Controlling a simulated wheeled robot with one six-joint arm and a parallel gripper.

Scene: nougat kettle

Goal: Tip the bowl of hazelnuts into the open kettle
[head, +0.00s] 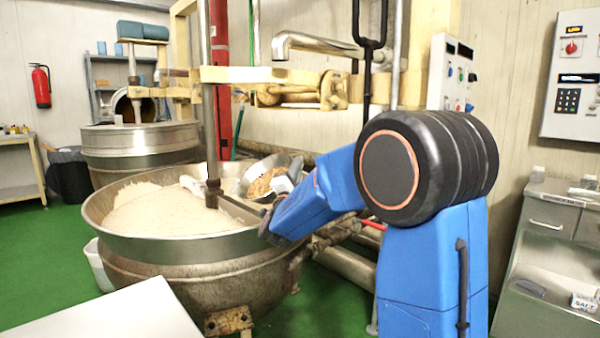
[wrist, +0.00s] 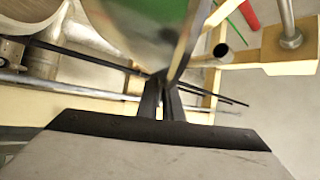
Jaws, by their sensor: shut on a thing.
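The open kettle (head: 180,245) is a wide steel vessel left of centre in the head view, with a pale nougat mass (head: 150,208) inside. The metal bowl (head: 264,163) is above the kettle's right rear side, tilted so that its inside faces the camera. Brown hazelnuts (head: 262,184) show in it. My gripper (head: 291,172) is at the bowl's right side. In the wrist view, my gripper's dark fingers (wrist: 162,98) are shut on the rim of the shiny bowl (wrist: 140,30). Whether any nuts have fallen is unclear.
A vertical mixer shaft (head: 207,110) stands in the kettle, left of the bowl, under a cream beam (head: 250,75). A tap (head: 320,45) hangs behind. A second vessel (head: 140,145) stands behind left. A white tabletop (head: 110,315) is in front; a steel counter (head: 550,255) is at right.

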